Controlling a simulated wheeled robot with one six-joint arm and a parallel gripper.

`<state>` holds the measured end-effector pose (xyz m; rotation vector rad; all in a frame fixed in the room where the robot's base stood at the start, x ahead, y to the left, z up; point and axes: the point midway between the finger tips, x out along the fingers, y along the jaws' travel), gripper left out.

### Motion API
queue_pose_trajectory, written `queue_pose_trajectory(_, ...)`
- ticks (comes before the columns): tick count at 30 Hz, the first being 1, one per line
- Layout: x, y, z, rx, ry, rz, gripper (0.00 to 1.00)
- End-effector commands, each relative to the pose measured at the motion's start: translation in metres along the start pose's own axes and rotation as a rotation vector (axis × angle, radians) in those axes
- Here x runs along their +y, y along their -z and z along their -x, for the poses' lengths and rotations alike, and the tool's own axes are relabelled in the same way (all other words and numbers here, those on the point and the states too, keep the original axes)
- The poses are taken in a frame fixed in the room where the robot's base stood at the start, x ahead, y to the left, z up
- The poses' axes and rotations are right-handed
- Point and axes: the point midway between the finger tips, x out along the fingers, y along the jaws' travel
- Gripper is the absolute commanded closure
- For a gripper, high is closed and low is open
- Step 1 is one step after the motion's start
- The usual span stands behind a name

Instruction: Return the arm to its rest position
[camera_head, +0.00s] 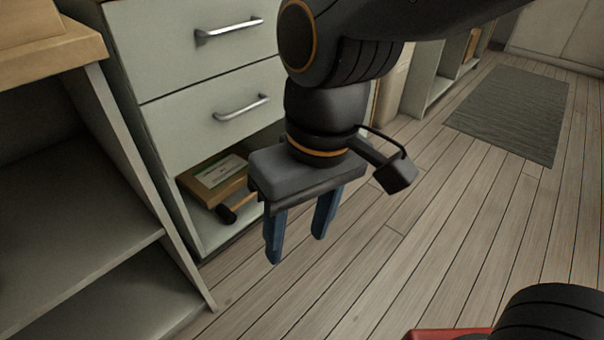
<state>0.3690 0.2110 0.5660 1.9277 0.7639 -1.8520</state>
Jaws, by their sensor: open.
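My gripper (294,245) hangs from my dark arm in the middle of the view, its two blue fingers pointing down. The fingers are apart with nothing between them. It is above the wooden floor, in front of the drawer cabinet (180,62). The arm reaches down from the top of the view and hides part of the cabinet's right side.
The cabinet's drawers are closed. Its open bottom compartment holds a cardboard box (213,178) and a dark-headed tool (238,207). An open shelf unit (75,270) stands at the left. The plank floor (420,240) is clear up to a grey rug (515,108).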

Motion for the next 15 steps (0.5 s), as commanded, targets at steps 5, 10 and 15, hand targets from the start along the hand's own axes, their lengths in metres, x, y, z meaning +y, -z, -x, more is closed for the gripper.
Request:
queue_pose_trajectory(5,0.0,0.0005,0.0,0.001,0.0,0.0,0.49)
queue_pose_trajectory(10,-0.0002,0.0007,0.002,0.002,0.0,-0.003,0.49)
queue_pose_trajectory(15,-0.0006,0.0007,0.0085,0.005,0.004,-0.017,0.49)
